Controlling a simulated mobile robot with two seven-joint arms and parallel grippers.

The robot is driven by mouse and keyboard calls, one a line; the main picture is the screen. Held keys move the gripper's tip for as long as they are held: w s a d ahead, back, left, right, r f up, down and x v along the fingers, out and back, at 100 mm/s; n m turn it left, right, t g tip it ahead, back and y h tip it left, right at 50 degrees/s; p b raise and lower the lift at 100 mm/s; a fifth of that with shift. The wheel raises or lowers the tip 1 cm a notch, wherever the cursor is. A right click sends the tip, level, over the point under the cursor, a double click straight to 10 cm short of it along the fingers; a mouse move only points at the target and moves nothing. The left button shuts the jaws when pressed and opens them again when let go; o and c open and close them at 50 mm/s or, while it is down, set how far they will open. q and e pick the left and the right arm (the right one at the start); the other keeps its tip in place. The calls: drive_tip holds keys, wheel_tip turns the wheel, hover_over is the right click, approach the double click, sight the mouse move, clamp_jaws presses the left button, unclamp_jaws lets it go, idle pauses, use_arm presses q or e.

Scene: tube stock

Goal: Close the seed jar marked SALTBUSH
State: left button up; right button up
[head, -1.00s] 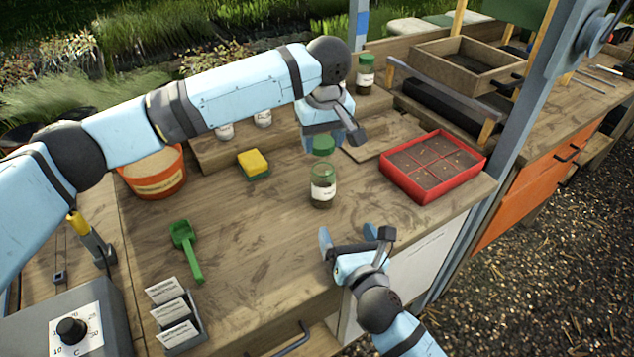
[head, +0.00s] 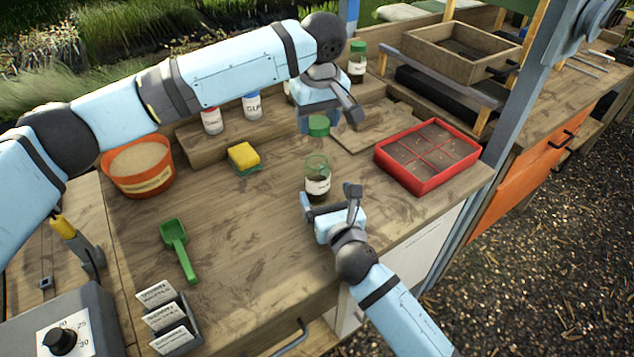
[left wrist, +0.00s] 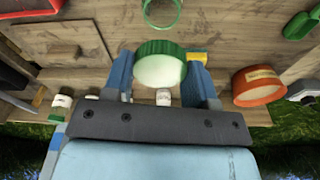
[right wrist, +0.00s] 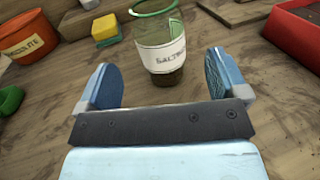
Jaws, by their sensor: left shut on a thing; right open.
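The open seed jar (head: 317,180) stands upright on the bench. In the right wrist view its label on the jar (right wrist: 165,55) reads "SALTB…", partly cut off by the curve. The green lid (head: 318,125) is held by my left gripper (head: 325,118), above and behind the jar. The left wrist view shows the lid (left wrist: 160,65) between the two blue fingers, with the jar's open rim (left wrist: 162,12) beyond it. My right gripper (head: 331,197) is open and empty, low at the near side of the jar, with the jar ahead of its fingers (right wrist: 165,88).
A red seed tray (head: 428,157) is right of the jar. A yellow and green sponge (head: 244,157), an orange tub (head: 139,168) and a green scoop (head: 177,248) are to the left. Another green-lidded jar (head: 357,62) and white jars (head: 212,121) stand on the back shelf.

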sight(317, 156)
drive_tip(key=x, duration=0.7)
drive_tip(key=c, duration=1.4)
use_arm(q)
drive_tip(key=shift+f, duration=2.5)
use_arm(e)
drive_tip(key=shift+o, duration=0.2)
use_arm(q)
drive_tip(key=shift+f, duration=0.9)
drive_tip(key=shift+f, duration=0.55)
